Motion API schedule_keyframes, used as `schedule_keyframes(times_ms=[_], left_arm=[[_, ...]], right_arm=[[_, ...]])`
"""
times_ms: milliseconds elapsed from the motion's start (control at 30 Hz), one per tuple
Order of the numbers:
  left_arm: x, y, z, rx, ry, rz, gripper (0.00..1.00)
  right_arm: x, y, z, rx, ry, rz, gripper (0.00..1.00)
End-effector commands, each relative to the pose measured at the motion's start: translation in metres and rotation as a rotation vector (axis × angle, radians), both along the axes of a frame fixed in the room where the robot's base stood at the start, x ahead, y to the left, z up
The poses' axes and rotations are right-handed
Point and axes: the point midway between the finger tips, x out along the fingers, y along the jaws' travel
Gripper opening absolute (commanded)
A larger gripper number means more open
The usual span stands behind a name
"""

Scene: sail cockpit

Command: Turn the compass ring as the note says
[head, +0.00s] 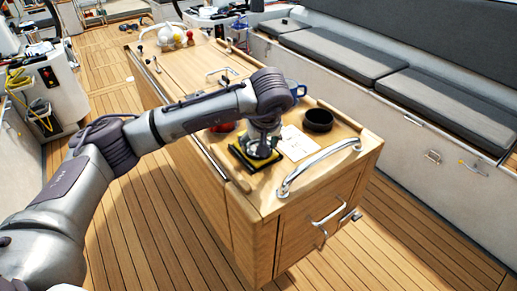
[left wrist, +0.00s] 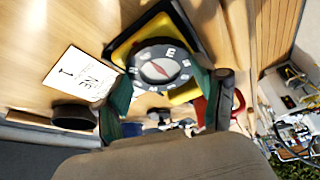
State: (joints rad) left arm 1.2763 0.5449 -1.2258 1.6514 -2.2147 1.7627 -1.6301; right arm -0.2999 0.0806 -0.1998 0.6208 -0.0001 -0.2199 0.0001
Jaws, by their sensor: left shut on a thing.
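The compass (left wrist: 155,68) has a dark ring with white letters and a pale face with a red needle. Its square yellow and black base (head: 241,162) lies on the wooden cabinet top. My left gripper (head: 261,147) points down over it and hides most of the compass in the head view. In the left wrist view its green-lined fingers (left wrist: 165,78) are on either side of the ring, shut on it. The letter E shows on the far side of the ring. The white note (head: 292,142) lies beside the base; "NE" shows on it in the left wrist view (left wrist: 78,76). My right gripper is out of view.
A black round bowl (head: 318,120) stands behind the note. A blue mug (head: 296,89) and a red item (head: 222,127) are close to my left arm. A steel handrail (head: 318,168) runs along the cabinet's near edge. Grey-cushioned benches (head: 400,90) line the right.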

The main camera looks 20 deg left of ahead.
Motion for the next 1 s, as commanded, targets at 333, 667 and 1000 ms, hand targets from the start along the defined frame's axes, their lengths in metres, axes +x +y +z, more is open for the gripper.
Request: schedule_keyframes(times_ms=[333, 667, 1000], left_arm=[[-0.0021, -0.001, -0.0091, 0.003, 0.018, 0.147, 0.35], [-0.0022, -0.0009, -0.0086, 0.003, 0.018, 0.174, 0.35], [-0.002, -0.0008, -0.0079, 0.004, 0.016, 0.173, 0.9]], right_arm=[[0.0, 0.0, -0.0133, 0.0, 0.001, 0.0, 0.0], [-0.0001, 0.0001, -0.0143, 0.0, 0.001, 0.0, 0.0], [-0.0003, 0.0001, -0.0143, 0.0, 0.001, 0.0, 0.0]])
